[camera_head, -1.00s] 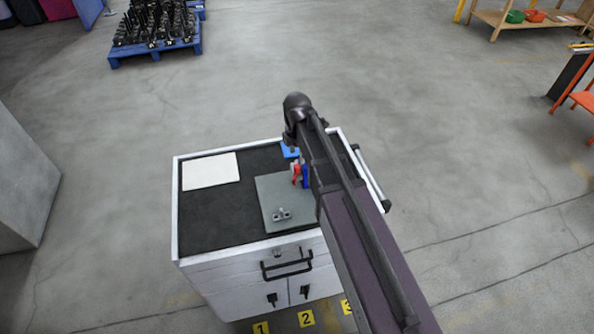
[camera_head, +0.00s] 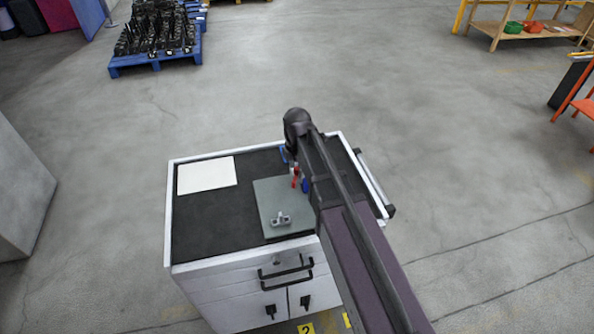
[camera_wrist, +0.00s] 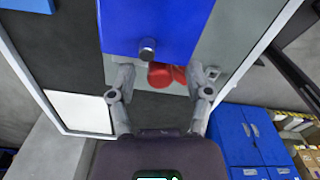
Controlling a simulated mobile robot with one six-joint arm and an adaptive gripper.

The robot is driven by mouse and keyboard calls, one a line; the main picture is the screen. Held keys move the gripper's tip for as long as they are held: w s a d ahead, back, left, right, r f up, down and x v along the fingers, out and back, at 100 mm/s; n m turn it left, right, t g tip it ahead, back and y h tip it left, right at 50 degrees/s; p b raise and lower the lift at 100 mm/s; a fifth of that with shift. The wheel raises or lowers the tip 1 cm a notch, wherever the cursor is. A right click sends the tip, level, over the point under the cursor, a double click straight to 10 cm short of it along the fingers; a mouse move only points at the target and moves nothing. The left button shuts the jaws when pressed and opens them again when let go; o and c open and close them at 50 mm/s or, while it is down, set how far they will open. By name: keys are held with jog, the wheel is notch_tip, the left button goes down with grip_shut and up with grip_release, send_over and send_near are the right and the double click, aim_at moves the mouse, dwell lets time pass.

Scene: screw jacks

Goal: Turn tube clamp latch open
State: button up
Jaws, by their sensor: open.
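A blue block (camera_wrist: 160,28) with a short silver pin (camera_wrist: 147,48) fills the top middle of the wrist view. A red rounded part (camera_wrist: 166,75) shows just below it; I cannot tell which of these is the latch. In the head view, a red part (camera_head: 295,176) and a blue part (camera_head: 304,186) stand on the grey plate (camera_head: 268,205), partly hidden by my arm. My gripper (camera_wrist: 158,78) is open, its fingers apart to either side of the red part in the picture. I cannot tell whether they touch it.
A small metal clamp piece (camera_head: 280,220) sits on the plate's front part. A white sheet (camera_head: 207,175) lies on the cabinet's black top (camera_head: 215,220). A blue item (camera_head: 284,154) lies behind the plate. A handrail (camera_head: 373,185) runs along the cabinet's right side.

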grip_shut()
dwell(0.5)
jog(key=shift+m, duration=2.9)
grip_release()
